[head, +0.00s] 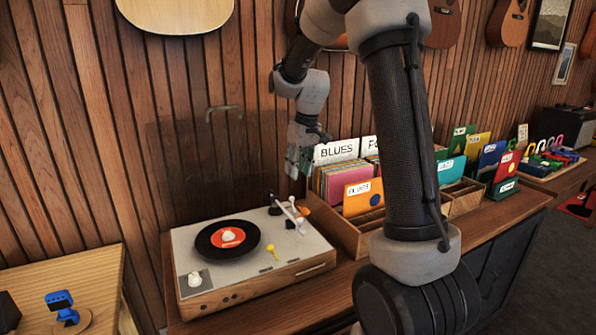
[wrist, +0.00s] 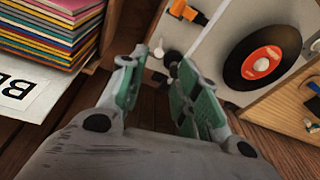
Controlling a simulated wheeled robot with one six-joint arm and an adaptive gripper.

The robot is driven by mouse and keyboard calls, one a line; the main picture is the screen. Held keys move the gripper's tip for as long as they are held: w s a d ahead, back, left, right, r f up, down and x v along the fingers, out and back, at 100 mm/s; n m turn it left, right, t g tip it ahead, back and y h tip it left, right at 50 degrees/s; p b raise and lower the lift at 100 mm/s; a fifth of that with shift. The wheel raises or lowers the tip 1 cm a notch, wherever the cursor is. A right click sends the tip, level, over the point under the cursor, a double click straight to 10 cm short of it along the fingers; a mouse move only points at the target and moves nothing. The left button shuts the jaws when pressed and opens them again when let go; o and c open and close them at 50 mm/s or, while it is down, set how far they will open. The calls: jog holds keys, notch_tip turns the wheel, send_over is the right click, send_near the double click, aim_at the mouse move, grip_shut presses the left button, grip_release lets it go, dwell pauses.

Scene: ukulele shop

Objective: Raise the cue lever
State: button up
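The record player (head: 300,250) stands on the wooden cabinet with a black record (head: 207,243) with an orange label on its platter. The tonearm (head: 287,211) is at its back right. Small orange and yellow parts sit near the tonearm, and a yellow key-shaped piece (head: 271,249) stands nearer the front; I cannot tell for sure which is the cue lever. My gripper (head: 299,160) is above and behind the player's right back corner, touching nothing. In the wrist view my gripper (wrist: 155,66) is open and empty, with the record player (wrist: 215,40) beyond its fingertips.
A wooden record crate (head: 335,226) with sleeves and dividers stands close to the right of the player. A white BLUES card (head: 336,151) rises near my gripper. The slatted wall is close behind. A small blue object (head: 61,306) is at lower left.

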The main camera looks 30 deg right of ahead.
jog(key=shift+s+d, duration=0.1)
jog(key=shift+d, duration=0.2)
jog(key=f+t, duration=0.1)
jog(key=f, duration=0.1)
jog(key=s+f+t, duration=0.1)
jog(key=f, duration=0.3)
jog(key=shift+s+a+f+t, duration=0.15)
jog(key=shift+a+f+t, duration=0.15)
jog(key=shift+a+t, duration=0.1)
jog(key=x, duration=0.6)
jog(key=shift+a+f, duration=0.15)
jog(key=shift+f, duration=0.2)
